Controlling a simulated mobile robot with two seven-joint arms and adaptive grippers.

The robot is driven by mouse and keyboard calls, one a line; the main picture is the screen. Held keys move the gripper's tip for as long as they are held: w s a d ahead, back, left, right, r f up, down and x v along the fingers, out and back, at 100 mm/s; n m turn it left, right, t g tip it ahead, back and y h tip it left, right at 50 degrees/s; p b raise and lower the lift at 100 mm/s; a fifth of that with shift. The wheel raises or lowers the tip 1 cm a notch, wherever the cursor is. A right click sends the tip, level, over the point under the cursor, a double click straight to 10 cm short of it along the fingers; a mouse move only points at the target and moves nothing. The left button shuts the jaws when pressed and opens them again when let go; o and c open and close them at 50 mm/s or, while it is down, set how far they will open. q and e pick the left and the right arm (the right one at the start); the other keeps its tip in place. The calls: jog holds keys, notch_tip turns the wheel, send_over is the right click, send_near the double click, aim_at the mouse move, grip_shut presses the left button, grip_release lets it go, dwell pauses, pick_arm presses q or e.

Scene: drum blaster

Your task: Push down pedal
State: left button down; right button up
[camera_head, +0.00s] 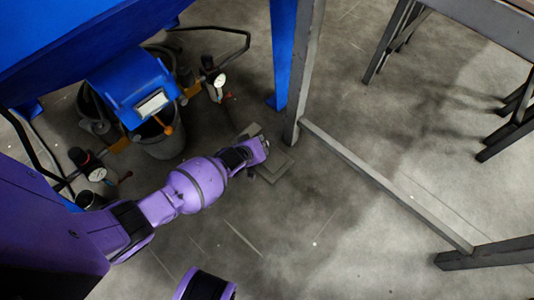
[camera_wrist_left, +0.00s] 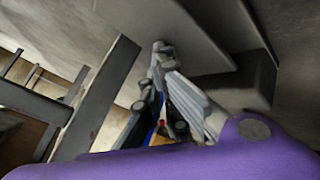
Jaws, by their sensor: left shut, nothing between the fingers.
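The pedal (camera_head: 273,168) is a grey, flat, plate-like piece on the floor in the middle of the head view. My left arm reaches in from the left, and my left gripper (camera_head: 262,146) is over the pedal's upper part and hides some of it. The gripper is shut and empty. In the left wrist view, the shut fingers (camera_wrist_left: 160,52) point toward the grey pedal plate (camera_wrist_left: 200,32), with their tips close to its edge. I cannot tell whether they touch it. My right gripper is not in view.
A blue machine (camera_head: 130,85) with a grey bucket (camera_head: 163,140) and gauges (camera_head: 218,80) stands left of the pedal. A grey metal post (camera_head: 305,75) and floor bar (camera_head: 385,185) are close on the right. The floor below the pedal is clear.

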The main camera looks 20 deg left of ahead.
pick_arm(q)
jog(key=shift+s+d+f+b, duration=0.15)
jog(key=shift+f+b, duration=0.5)
jog(key=shift+f, duration=0.45)
dwell(0.8)
jog(key=r+p, duration=0.1)
jog(key=p, duration=0.1)
jog(key=shift+s+r+p, duration=0.15)
jog(key=shift+r+p, duration=0.65)
jog(key=shift+r, duration=0.15)
jog(key=shift+w, duration=0.2)
notch_tip(320, 180, up, 5)
jog(key=p, duration=0.4)
